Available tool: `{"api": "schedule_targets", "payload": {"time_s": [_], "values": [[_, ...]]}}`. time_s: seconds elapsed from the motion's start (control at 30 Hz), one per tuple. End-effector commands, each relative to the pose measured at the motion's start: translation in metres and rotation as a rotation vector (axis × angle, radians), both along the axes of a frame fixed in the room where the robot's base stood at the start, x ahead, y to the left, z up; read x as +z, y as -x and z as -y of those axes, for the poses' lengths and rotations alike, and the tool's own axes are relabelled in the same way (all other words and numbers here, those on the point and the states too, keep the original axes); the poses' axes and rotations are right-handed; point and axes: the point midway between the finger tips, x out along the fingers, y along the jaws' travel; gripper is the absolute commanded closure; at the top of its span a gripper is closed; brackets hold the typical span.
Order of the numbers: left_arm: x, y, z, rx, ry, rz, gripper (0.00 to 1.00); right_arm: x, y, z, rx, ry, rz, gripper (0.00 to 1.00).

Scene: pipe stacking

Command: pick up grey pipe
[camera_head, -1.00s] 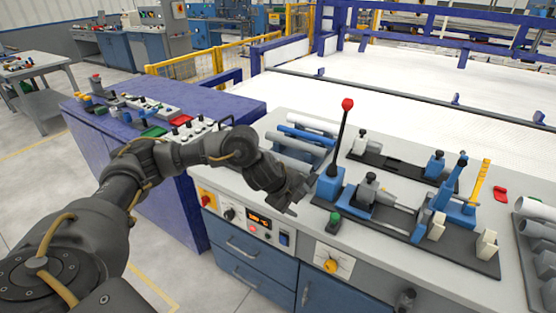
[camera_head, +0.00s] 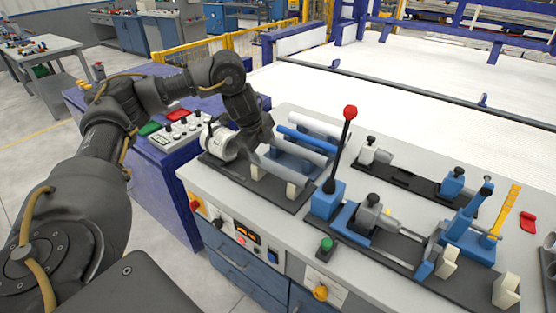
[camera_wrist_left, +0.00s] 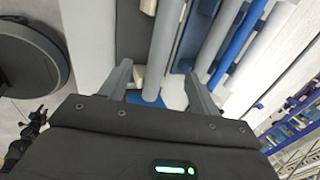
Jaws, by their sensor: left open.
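A grey pipe (camera_head: 283,174) lies across pale supports on a dark base at the left end of the bench. It also shows in the left wrist view (camera_wrist_left: 166,40), running up between the fingers. My left gripper (camera_head: 256,150) is over this pipe, partly hiding it in the head view. In the left wrist view the gripper (camera_wrist_left: 157,70) is open, with one finger on each side of the pipe. I cannot tell whether the fingers touch it. Another grey pipe (camera_head: 297,156) lies beside it, next to a blue pipe (camera_head: 305,140) and a white pipe (camera_head: 318,127).
A lever with a red knob (camera_head: 350,112) stands upright just right of the pipes. Clamp fixtures with blue parts (camera_head: 372,215) fill the bench's right side. A purple cabinet (camera_head: 170,205) with a button panel adjoins on the left. A green button (camera_head: 326,244) sits near the front edge.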

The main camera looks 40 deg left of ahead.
Motion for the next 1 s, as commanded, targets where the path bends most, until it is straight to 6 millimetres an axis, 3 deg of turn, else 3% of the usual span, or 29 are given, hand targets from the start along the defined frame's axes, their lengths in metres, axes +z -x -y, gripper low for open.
{"api": "schedule_targets", "payload": {"time_s": [0.2,0.4,0.53,0.77,1.0], "values": [[-0.004,0.004,-0.007,0.013,0.0,-0.002,0.38,0.0,0.013,0.001,0.0,0.001,-0.016,0.64],[-0.032,-0.003,-0.011,0.02,-0.001,-0.005,0.38,0.002,0.029,0.005,0.002,0.007,-0.039,0.64],[-0.046,-0.01,-0.011,0.019,-0.001,-0.003,0.38,0.003,0.027,0.006,0.001,0.007,-0.036,0.64],[-0.053,-0.015,-0.01,0.016,0.0,-0.001,0.38,0.003,0.01,0.005,0.001,0.006,-0.013,0.64],[-0.079,-0.027,-0.014,0.016,-0.001,-0.003,0.38,0.013,0.013,0.004,0.001,0.006,-0.016,0.64]]}}
